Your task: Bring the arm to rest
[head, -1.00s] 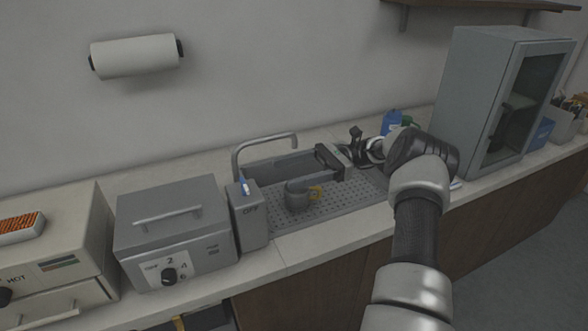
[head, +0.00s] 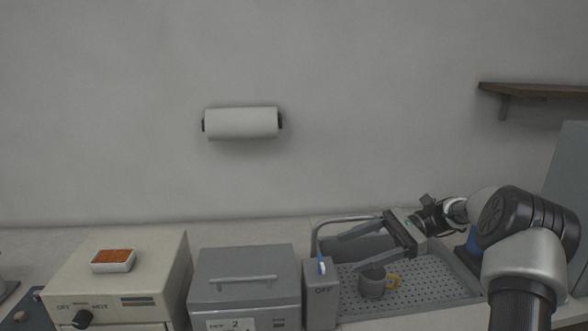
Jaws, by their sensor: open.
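My gripper (head: 373,240) is at the right of the head view, over the sink. Its two long dark fingers point left and stand apart, with nothing between them. The arm reaches in from the lower right corner. Below the gripper, a grey mug (head: 372,281) with a yellow handle stands on the perforated drain board (head: 430,284). The fingers appear apart from the mug.
Further left are a grey unit with a handle (head: 245,265) and a beige heater (head: 150,272) bearing a white dish (head: 114,262). A shelf (head: 535,91) is upper right.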

